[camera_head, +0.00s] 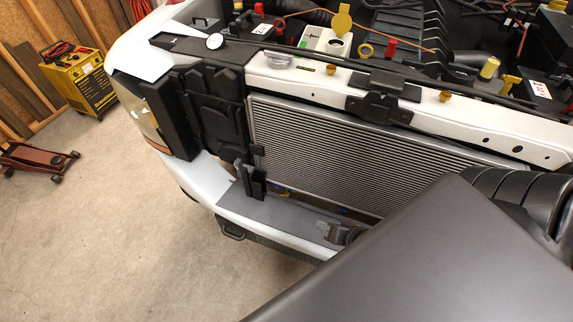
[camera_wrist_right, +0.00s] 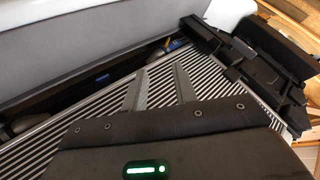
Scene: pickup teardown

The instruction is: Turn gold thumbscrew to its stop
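Several gold fittings show in the head view. One small gold knob (camera_head: 445,96) and another (camera_head: 331,69) sit on the white crossmember (camera_head: 480,125). I cannot tell which is the task's thumbscrew. My right gripper (camera_head: 340,233) is low in front of the radiator, mostly hidden by my arm. In the right wrist view its two fingers (camera_wrist_right: 160,78) are apart and empty, over the radiator fins. My left gripper is not in view.
The radiator (camera_head: 340,150) stands behind the white bumper (camera_head: 205,180). A yellow charger (camera_head: 80,80) and red jack (camera_head: 35,158) stand on open floor at left.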

